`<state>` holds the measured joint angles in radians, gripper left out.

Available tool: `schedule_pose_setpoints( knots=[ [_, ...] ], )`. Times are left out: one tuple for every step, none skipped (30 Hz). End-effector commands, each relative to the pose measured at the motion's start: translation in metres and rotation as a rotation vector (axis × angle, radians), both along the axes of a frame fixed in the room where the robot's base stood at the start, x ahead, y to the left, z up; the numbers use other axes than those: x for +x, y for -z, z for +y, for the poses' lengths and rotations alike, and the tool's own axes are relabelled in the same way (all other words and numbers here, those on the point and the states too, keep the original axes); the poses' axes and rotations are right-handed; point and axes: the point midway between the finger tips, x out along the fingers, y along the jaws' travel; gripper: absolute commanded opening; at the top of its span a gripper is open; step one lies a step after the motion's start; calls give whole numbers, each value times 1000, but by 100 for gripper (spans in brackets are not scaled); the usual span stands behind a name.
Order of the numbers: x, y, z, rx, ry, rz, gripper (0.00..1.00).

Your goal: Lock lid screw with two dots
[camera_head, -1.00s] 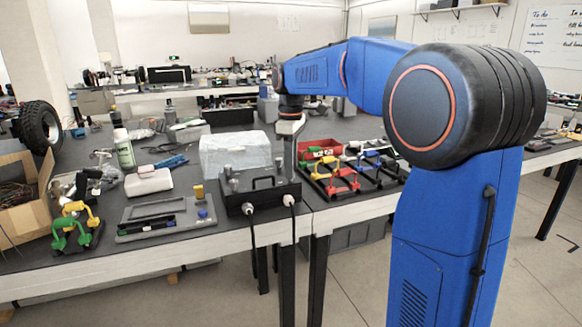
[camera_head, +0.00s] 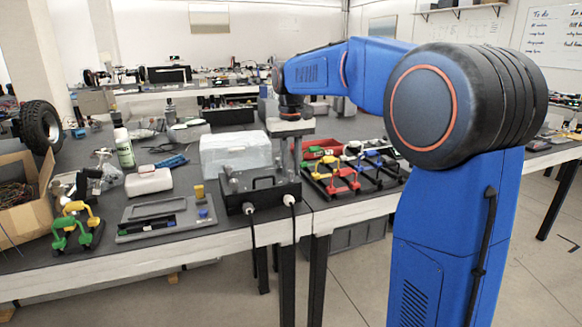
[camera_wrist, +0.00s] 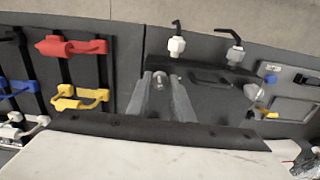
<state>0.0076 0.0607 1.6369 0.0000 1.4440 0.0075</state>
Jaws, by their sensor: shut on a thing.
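The dark chassis (camera_head: 262,198) stands at the front edge of the bench, with a handle and two cabled white plugs on its front. My gripper (camera_head: 288,172) points down over the right part of its lid, fingertips low at the lid. In the wrist view, the two grey fingers of my gripper (camera_wrist: 166,84) are close together around a small round grey screw head (camera_wrist: 158,76). The chassis lid (camera_wrist: 210,108) lies beneath. The dots on the screw are too small to make out. The screw is hidden by the fingers in the head view.
A rack of red, yellow and blue handled parts (camera_head: 335,182) stands right of the chassis. A clear box (camera_head: 235,152) is behind it. A grey tray (camera_head: 165,220) and a rack with green and yellow handles (camera_head: 77,228) lie left. Plugs (camera_wrist: 177,45) stick out in front.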

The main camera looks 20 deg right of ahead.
Motion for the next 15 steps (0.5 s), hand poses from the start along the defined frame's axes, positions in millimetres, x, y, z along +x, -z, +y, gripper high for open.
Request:
schedule_pose_setpoints(
  knots=[
    [0,0,0,0,34,-2,0],
    [0,0,0,0,56,-2,0],
    [0,0,0,0,84,-2,0],
    [0,0,0,0,104,-2,0],
    [0,0,0,0,122,-2,0],
    [0,0,0,0,145,-2,0],
    [0,0,0,0,162,-2,0],
    [0,0,0,0,177,-2,0],
    [0,0,0,0,196,-2,0],
    [0,0,0,0,208,-2,0],
    [0,0,0,0,220,-2,0],
    [0,0,0,0,233,-2,0],
    [0,0,0,0,242,-2,0],
    [0,0,0,0,250,-2,0],
    [1,0,0,0,259,-1,0]
  ],
)
